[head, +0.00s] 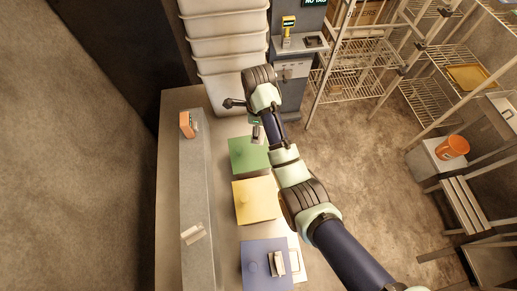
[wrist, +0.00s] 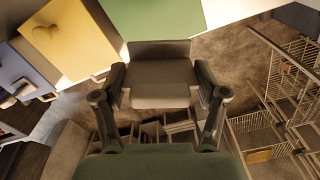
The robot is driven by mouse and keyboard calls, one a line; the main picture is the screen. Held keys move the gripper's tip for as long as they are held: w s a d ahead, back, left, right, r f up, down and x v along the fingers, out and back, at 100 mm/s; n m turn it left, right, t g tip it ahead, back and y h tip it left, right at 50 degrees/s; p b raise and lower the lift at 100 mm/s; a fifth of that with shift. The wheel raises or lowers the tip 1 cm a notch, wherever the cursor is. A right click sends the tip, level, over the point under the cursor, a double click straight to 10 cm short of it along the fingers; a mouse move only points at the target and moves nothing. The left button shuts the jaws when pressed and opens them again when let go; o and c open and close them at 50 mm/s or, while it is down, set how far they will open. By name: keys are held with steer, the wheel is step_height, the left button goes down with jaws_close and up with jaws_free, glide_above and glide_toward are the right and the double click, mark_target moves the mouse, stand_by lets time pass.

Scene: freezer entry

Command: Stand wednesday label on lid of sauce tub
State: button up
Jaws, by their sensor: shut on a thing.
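My gripper (wrist: 160,72) is shut on a grey, folded, tent-like label (wrist: 160,50), seen between the two fingers in the wrist view. Its writing cannot be read, so I cannot tell its day. In the head view my gripper (head: 257,132) is over the far end of the green-lidded tub (head: 245,158); whether the label touches the lid is unclear. A yellow-lidded tub (head: 254,203) and a blue-lidded tub (head: 255,282) stand nearer, each with a round knob. A pale stand-up label (head: 277,263) is on the blue lid. Which tub holds sauce is not readable.
A raised grey ledge (head: 195,185) runs along the left, with an orange block (head: 187,124) and a small pale card (head: 193,233) on it. Stacked white bins (head: 225,55) stand behind. Wire racks (head: 350,70) and an orange bucket (head: 452,147) are right, across open floor.

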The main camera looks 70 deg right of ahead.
step_height(320, 180, down, 12)
steer(key=shift+r, duration=0.1)
stand_by(0.4)
steer(key=o, duration=1)
step_height(320, 180, up, 12)
steer(key=p, duration=0.2)
steer(key=shift+r+p, duration=0.15)
steer(key=shift+p, duration=0.15)
